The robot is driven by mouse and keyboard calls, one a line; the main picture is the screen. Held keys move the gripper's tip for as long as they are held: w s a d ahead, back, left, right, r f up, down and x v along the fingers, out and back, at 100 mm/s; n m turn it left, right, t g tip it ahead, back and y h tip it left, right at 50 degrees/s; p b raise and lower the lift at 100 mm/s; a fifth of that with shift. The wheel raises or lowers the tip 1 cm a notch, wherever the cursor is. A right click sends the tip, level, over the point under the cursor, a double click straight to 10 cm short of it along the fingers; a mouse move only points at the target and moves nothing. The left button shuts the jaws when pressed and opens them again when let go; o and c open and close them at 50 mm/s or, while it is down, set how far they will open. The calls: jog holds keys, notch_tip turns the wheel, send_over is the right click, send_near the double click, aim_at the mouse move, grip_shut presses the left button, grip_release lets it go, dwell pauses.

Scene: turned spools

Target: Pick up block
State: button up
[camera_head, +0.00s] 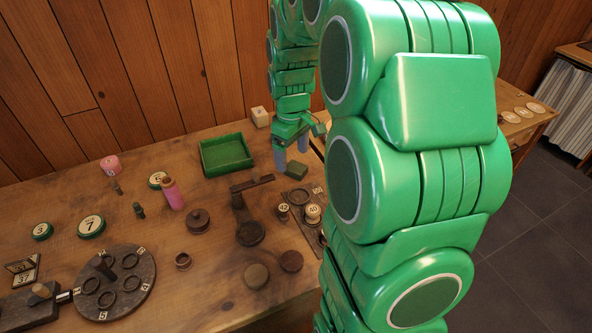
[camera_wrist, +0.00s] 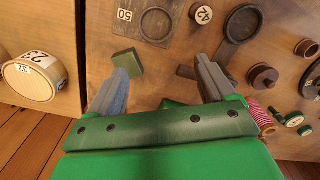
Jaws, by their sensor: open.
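A small dark green block (camera_head: 297,171) lies on the wooden table, just below my gripper in the head view. In the wrist view the block (camera_wrist: 127,61) shows its flat green face near the tip of the left finger. My gripper (camera_head: 291,158) points down above the table, open, with nothing between its fingers. In the wrist view the two fingers of my gripper (camera_wrist: 160,75) stand wide apart, and the block is ahead of them, towards the left one. A cream block (camera_head: 260,117) stands at the back of the table.
A green tray (camera_head: 227,155) stands left of my gripper. Numbered spools (camera_head: 313,212) and a dark wooden stand (camera_head: 249,232) are in front. A round dark board with rings (camera_head: 113,283) is at front left. A pink spool (camera_head: 173,195) stands mid-table.

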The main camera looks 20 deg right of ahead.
jog(key=n, duration=0.1)
send_near(296, 167)
jog(key=shift+s+d+f, duration=0.1)
jog(key=shift+s+f, duration=0.1)
jog(key=shift+s, duration=0.25)
jog(key=shift+s+d+f, duration=0.1)
jog(key=shift+s+f, duration=0.15)
jog(key=shift+s, duration=0.2)
jog(key=shift+w+d+f, duration=0.2)
jog(key=shift+w+f, duration=0.1)
jog(key=shift+f, duration=1.3)
jog(key=f, duration=0.4)
jog(key=shift+w+a, duration=0.35)
jog(key=shift+w, duration=0.05)
jog(key=shift+f, duration=0.55)
jog(key=c, duration=1.1)
jog(key=shift+r, duration=0.1)
